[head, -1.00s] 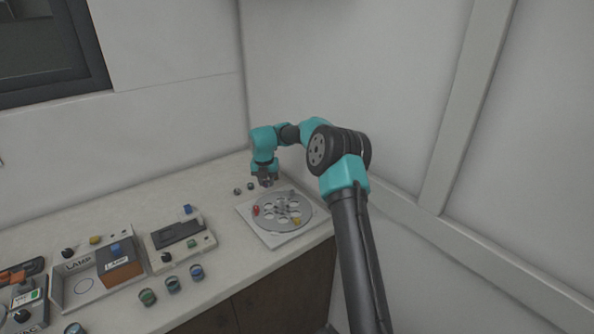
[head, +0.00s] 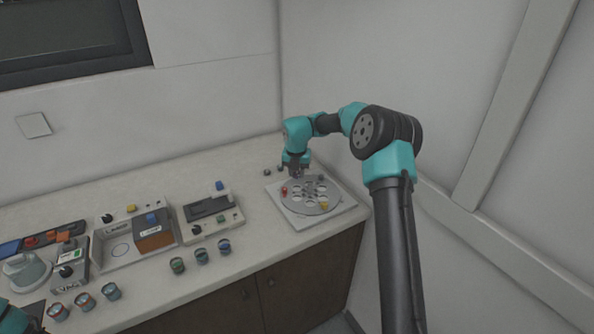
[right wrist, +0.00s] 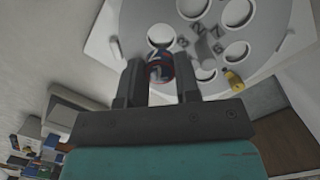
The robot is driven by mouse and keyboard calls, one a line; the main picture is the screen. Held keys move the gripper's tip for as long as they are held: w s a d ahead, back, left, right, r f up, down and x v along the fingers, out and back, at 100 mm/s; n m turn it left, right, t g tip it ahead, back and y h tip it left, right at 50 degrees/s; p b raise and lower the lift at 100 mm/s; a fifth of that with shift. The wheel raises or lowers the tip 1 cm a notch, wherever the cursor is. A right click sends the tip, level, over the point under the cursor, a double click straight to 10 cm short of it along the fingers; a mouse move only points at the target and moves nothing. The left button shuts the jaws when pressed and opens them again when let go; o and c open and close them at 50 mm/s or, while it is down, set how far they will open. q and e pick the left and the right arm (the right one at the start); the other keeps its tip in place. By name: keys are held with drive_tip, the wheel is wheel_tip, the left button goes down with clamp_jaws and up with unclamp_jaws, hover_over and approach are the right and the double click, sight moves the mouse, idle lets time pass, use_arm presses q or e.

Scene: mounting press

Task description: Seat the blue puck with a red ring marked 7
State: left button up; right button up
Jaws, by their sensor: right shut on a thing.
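My right gripper (head: 298,175) is over the back edge of the round grey plate (head: 326,209). In the right wrist view, the right gripper (right wrist: 161,72) is shut on a small puck (right wrist: 160,71) with blue and red on it. Its mark cannot be read. The puck is at a round hole near the rim of the plate (right wrist: 150,12); I cannot tell whether it is inside the hole or above it. Several other holes and dark digits surround the raised hub (right wrist: 206,50). A teal part of my left arm shows at the lower left, but its gripper does not.
A LAMP box (head: 125,250) and a slotted device (head: 210,220) stand to the left.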

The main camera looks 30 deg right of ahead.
sight(297, 190)
drive_tip(key=shift+f, duration=2.85)
drive_tip(key=o, duration=1)
drive_tip(key=shift+f, duration=0.1)
drive_tip(key=shift+c, duration=0.2)
wheel_tip(297, 190, up, 18)
drive_tip(key=s+a, duration=0.1)
drive_tip(key=shift+s+a+f, duration=0.2)
drive_tip(key=shift+s+f, duration=0.05)
drive_tip(key=shift+s, duration=0.05)
drive_tip(key=shift+a, duration=0.1)
